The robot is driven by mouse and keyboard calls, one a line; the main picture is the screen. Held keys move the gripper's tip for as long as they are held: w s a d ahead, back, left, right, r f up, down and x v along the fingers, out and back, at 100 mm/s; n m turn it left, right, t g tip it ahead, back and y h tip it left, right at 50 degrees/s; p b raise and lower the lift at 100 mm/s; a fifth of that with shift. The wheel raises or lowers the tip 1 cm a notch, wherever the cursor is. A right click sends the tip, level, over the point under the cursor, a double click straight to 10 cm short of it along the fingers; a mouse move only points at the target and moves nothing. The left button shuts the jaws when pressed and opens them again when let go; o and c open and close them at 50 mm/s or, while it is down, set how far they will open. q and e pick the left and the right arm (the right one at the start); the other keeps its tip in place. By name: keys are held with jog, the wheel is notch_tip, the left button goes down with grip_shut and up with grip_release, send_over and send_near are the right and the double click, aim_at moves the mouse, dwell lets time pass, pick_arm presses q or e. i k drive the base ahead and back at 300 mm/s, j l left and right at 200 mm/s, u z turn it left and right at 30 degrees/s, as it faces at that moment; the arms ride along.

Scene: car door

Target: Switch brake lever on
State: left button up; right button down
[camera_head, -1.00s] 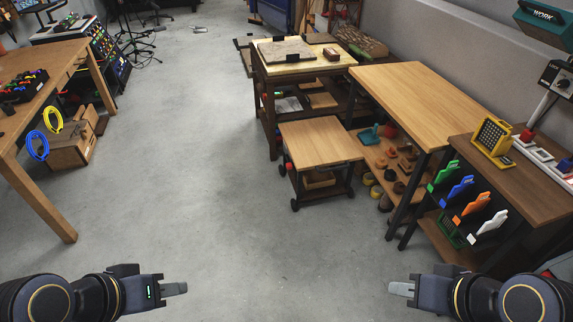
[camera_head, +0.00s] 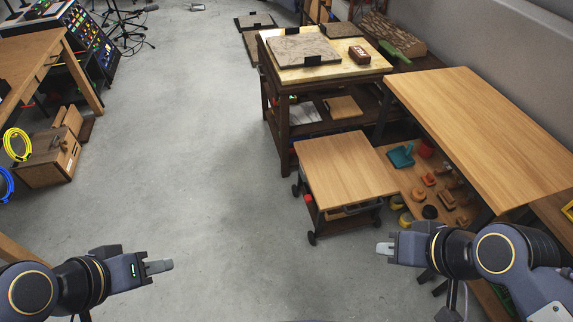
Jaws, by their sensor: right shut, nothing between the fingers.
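I cannot make out a brake lever in this view. My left gripper (camera_head: 158,267) is at the lower left over bare floor. Its fingers show edge-on, so their opening cannot be told. My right gripper (camera_head: 385,249) is at the lower right, shut and empty, in front of the small wheeled wooden cart (camera_head: 345,168). Both grippers appear apart from all furniture.
A workbench (camera_head: 316,72) with a stone slab and a red-brown block stands beyond the cart. A long wooden table (camera_head: 480,130) is at right, with small items on a low shelf below it. A wooden box (camera_head: 47,160) is at left. The middle floor is clear.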

aim_at(309, 199)
jog(key=i+u, duration=0.15)
jog(key=i, duration=1.2)
jog(key=j, duration=0.1)
